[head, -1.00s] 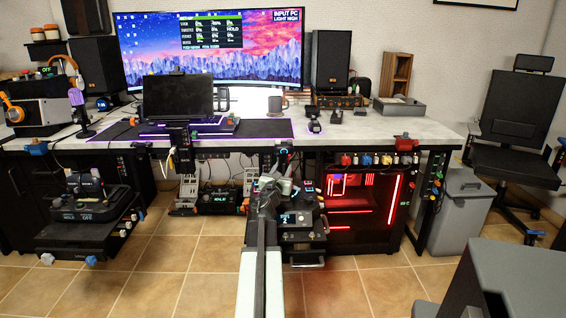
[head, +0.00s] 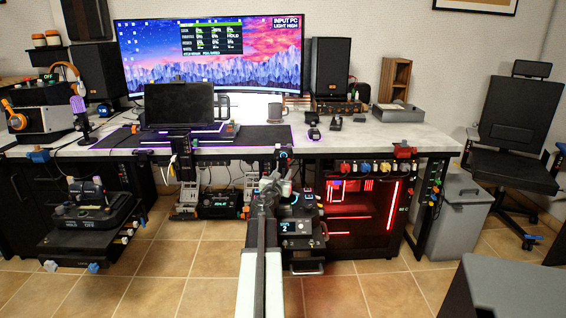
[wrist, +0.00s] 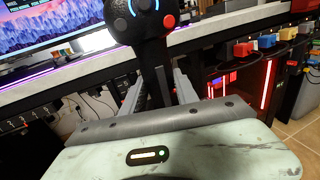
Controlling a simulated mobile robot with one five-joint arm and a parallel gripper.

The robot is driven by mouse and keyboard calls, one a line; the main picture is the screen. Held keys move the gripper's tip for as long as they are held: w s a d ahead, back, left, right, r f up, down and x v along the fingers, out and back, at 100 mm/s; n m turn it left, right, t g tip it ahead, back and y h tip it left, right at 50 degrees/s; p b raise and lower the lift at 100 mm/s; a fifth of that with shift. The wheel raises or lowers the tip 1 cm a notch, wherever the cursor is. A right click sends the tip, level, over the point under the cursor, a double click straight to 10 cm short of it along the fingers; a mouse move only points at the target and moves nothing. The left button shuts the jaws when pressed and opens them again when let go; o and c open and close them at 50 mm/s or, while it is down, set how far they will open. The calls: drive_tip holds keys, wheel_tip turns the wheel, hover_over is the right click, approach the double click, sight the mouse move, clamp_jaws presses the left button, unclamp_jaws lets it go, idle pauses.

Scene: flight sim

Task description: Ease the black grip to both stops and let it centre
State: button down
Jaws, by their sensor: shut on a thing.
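The black grip (wrist: 143,22) fills the top middle of the wrist view, with a blue-lit ring, a red button and a dark stem below its head. It also shows small in the head view (head: 284,153), above the end of my arm. My gripper (wrist: 157,88) has a grey finger on each side of the dark stem and is shut on the grip, below its head. In the head view my gripper (head: 271,184) is small and partly hidden by my own arm. The grip's base is hidden.
The desk (head: 365,135) runs behind the grip. A small panel with a lit display (head: 297,228) stands just right of my arm. A red-lit PC case (head: 362,205) is further right, beside a grey bin (head: 455,215). Tiled floor is clear at front left.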

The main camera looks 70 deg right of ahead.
drive_tip(key=shift+w+d, duration=0.1)
drive_tip(key=shift+d, duration=0.05)
drive_tip(key=shift+w+d+r+y+p, duration=0.1)
drive_tip(key=shift+d+r+y+p, duration=0.25)
drive_tip(key=shift+p, duration=0.6)
drive_tip(key=shift+w+d+f+y, duration=0.1)
drive_tip(key=shift+d+f+y, duration=0.1)
drive_tip(key=shift+f+y, duration=0.05)
drive_tip(key=c, duration=0.8)
unclamp_jaws()
drive_tip(key=shift+o, duration=0.2)
drive_tip(key=shift+a, duration=0.15)
drive_tip(key=a+p, duration=0.1)
drive_tip(key=a, duration=0.7)
drive_tip(key=shift+s+a+r, duration=0.35)
drive_tip(key=shift+s+r, duration=0.05)
